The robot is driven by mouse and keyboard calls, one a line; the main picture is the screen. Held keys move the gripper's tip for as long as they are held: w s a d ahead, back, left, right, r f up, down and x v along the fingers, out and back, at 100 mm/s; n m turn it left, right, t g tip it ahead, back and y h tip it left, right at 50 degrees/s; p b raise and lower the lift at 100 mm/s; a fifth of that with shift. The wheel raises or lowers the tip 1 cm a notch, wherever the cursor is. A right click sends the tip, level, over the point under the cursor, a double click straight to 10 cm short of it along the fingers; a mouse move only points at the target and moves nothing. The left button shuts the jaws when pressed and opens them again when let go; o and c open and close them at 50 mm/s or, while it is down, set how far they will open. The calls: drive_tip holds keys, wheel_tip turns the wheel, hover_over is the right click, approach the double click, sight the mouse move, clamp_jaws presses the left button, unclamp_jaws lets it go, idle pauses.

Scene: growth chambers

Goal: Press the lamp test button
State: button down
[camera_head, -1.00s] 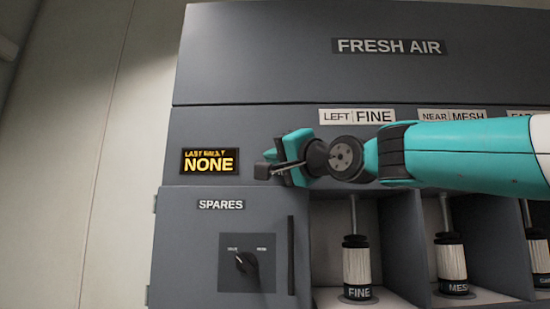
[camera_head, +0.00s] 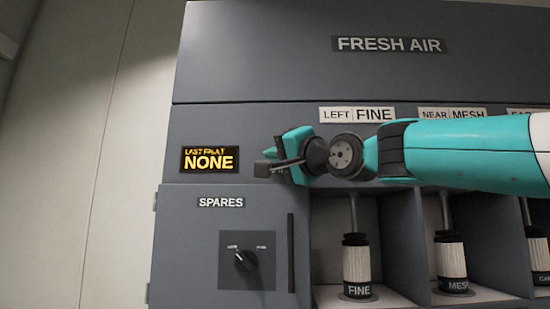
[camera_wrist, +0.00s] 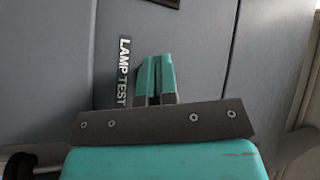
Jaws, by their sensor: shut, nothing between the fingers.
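My gripper (camera_head: 272,165) is shut and empty in front of the grey panel, to the right of the amber display. In the wrist view its closed teal fingers (camera_wrist: 155,80) point at the panel, just right of the LAMP TEST label (camera_wrist: 123,72). The label reads sideways there. The lamp test button itself is not visible; the fingers and gripper body cover the area beside the label. I cannot tell whether the fingertips touch the panel. In the head view the gripper hides the label.
The amber display (camera_head: 210,160) reads NONE. Below it is the SPARES door (camera_head: 190,240) with a rotary knob (camera_head: 245,260) and a dark vertical handle (camera_head: 291,255). FINE (camera_head: 357,265) and MESH (camera_head: 451,262) cartridges stand in open bays to the right, below my arm.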

drive_tip(key=shift+s, duration=0.45)
drive_tip(key=shift+s+b, duration=0.1)
drive_tip(key=shift+b, duration=0.2)
drive_tip(key=shift+s+a+b, duration=0.15)
drive_tip(key=shift+s+b, duration=1.3)
drive_tip(key=shift+s, duration=1)
drive_tip(key=s+d+f+n+g+h+b, duration=0.2)
drive_tip(key=f, duration=0.9)
drive_tip(key=s+d+f+n+g+h+b, duration=0.1)
drive_tip(key=d+f+g+h+b, duration=0.15)
drive_tip(key=f, duration=0.75)
drive_tip(key=s+d+f+n+g+h+b, duration=0.1)
drive_tip(key=s+f+n+g+b, duration=0.1)
drive_tip(key=f, duration=0.9)
drive_tip(key=s+d+f+n+g+h+b, duration=0.2)
drive_tip(key=s+d+f+g, duration=0.2)
drive_tip(key=s+f, duration=0.6)
drive_tip(key=s+d+f+n+g+h+b, duration=0.2)
drive_tip(key=s+d+f+g, duration=0.3)
drive_tip(key=s+f, duration=0.5)
wheel_tip(320, 180, down, 7)
drive_tip(key=shift+s+d+r+n+b, duration=0.2)
drive_tip(key=shift+s+n+b, duration=0.2)
drive_tip(key=shift+n+b, duration=0.25)
